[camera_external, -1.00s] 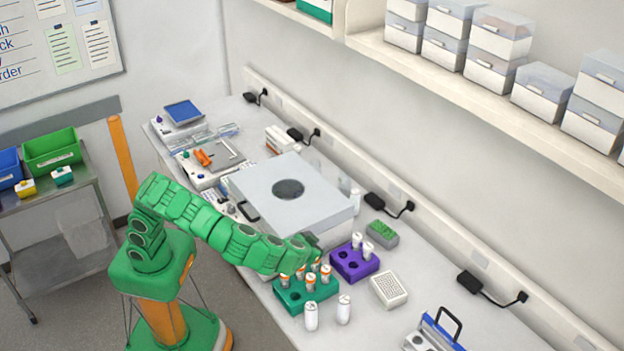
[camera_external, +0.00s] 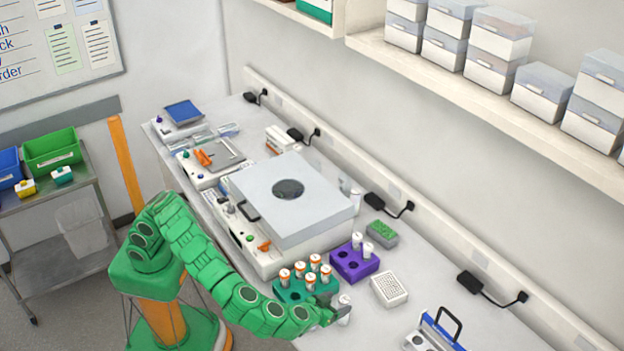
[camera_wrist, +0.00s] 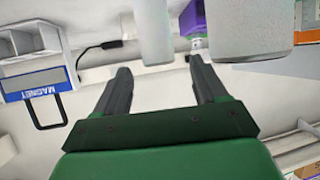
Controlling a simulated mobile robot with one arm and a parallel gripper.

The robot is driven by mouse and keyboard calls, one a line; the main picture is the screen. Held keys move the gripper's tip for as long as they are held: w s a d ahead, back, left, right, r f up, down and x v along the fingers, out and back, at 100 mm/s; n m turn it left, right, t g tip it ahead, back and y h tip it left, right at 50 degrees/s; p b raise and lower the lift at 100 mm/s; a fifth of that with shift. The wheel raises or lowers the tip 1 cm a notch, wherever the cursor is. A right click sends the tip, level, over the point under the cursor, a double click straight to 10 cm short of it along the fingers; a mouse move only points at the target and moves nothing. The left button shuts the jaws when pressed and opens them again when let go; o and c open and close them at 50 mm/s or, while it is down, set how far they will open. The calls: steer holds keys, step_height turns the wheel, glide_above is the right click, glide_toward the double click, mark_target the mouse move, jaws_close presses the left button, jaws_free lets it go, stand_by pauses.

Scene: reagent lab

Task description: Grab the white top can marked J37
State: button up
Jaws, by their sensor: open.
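Two plain white cans stand near the front of the bench. In the external view one white can (camera_external: 344,308) shows beside my gripper (camera_external: 334,315), and my arm hides the other. In the wrist view, which is upside down, one white can (camera_wrist: 152,30) lies ahead, in line with the gap between the fingers of my gripper (camera_wrist: 160,65). A second, larger-looking white can (camera_wrist: 247,30) is right of the right finger. The gripper is open and empty. Two white-topped cans (camera_external: 357,241) stand in the purple rack (camera_external: 346,264). No J37 marking is readable.
A white perforated block (camera_external: 388,289) and a magnet device (camera_external: 432,335) stand to the right; the device also shows in the wrist view (camera_wrist: 38,82). A large grey-lidded machine (camera_external: 290,200) is further back.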

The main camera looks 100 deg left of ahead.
mark_target(343, 301)
steer(key=shift+x, duration=3.25)
steer(key=shift+c, duration=0.5)
steer(key=c, duration=1.1)
